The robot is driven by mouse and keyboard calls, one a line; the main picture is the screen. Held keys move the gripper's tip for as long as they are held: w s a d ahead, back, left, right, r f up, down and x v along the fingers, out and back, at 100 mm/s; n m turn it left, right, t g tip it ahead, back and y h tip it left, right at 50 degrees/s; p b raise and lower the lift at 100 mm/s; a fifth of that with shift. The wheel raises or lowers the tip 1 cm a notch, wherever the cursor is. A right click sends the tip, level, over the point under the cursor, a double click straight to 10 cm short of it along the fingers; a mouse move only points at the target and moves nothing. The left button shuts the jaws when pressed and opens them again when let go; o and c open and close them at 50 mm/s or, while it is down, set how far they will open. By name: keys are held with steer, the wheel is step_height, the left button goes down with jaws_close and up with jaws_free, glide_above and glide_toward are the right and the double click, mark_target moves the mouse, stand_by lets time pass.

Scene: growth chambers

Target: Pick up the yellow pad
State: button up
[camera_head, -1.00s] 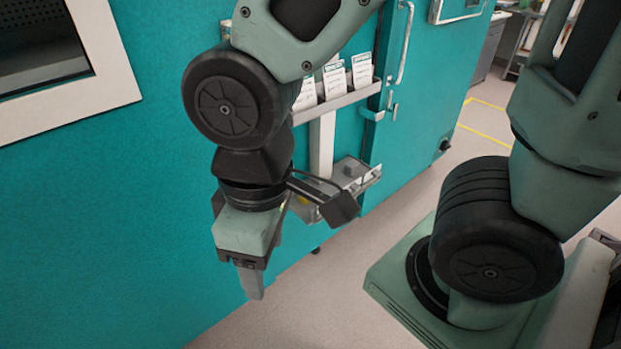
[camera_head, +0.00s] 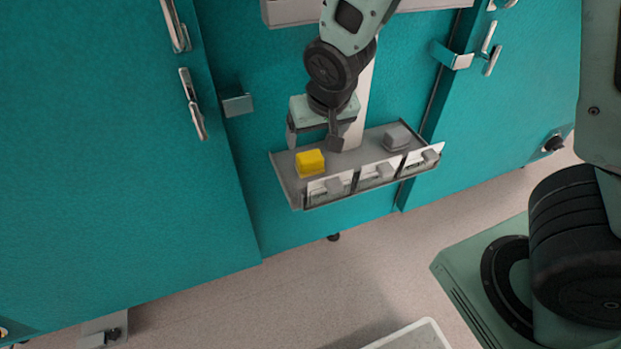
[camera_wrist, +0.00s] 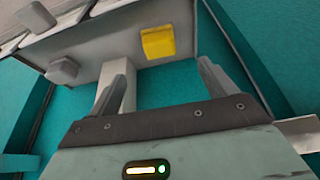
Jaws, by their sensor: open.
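The yellow pad (camera_head: 310,162) is a small block on the left part of a grey shelf tray (camera_head: 285,178) fixed to the teal chamber front. It also shows in the wrist view (camera_wrist: 158,42), past the fingertips and between the lines of the two fingers. My gripper (camera_head: 312,140) is open and empty, with its fingers spread, above and behind the pad in the head view. In the wrist view (camera_wrist: 165,80) a clear gap separates the fingertips from the pad.
A grey block (camera_head: 396,138) sits at the tray's right. White cards (camera_head: 378,173) with grey blocks line the tray's front edge. A white post (camera_head: 357,115) stands behind my gripper. Door handles (camera_head: 193,104) and a latch bracket (camera_head: 236,103) stick out to the left. The floor (camera_head: 300,290) in front is mostly clear.

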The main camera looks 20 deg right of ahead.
mark_target(310, 157)
steer(key=b+x, duration=0.3)
steer(key=x, duration=0.9)
steer(key=shift+w+f, duration=0.15)
steer(key=shift+f, duration=0.15)
steer(key=c, duration=1.1)
